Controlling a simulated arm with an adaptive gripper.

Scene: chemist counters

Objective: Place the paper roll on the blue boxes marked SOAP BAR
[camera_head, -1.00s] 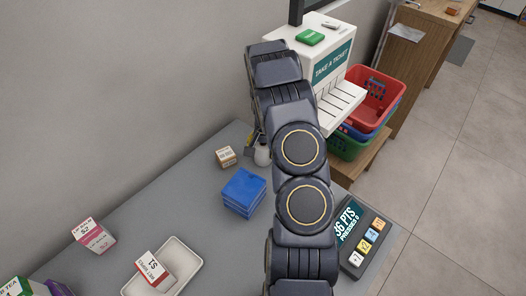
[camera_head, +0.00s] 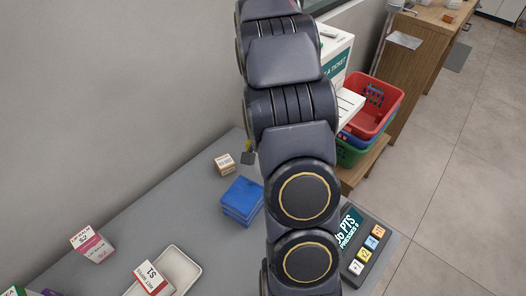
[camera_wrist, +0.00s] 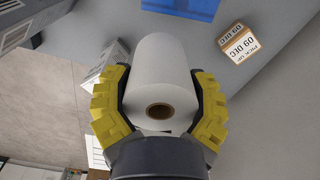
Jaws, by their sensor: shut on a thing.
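A white paper roll (camera_wrist: 162,72) with a brown core is held between the yellow fingers of my gripper (camera_wrist: 160,108) in the wrist view. The fingers close on it from both sides. The blue boxes (camera_head: 242,197) are stacked on the grey counter in the head view, just left of my arm. Their lettering is not readable. Part of the blue boxes (camera_wrist: 189,14) shows at the top edge of the wrist view, beyond the roll. The gap between roll and boxes cannot be judged. My gripper and the roll are hidden or out of frame in the head view.
A small brown and white box (camera_wrist: 240,43) stands near the blue boxes; it also shows in the head view (camera_head: 225,163). A white tray (camera_head: 186,262) with a red and white box (camera_head: 153,278) lies at front left. A keypad (camera_head: 366,250) stands right of my arm.

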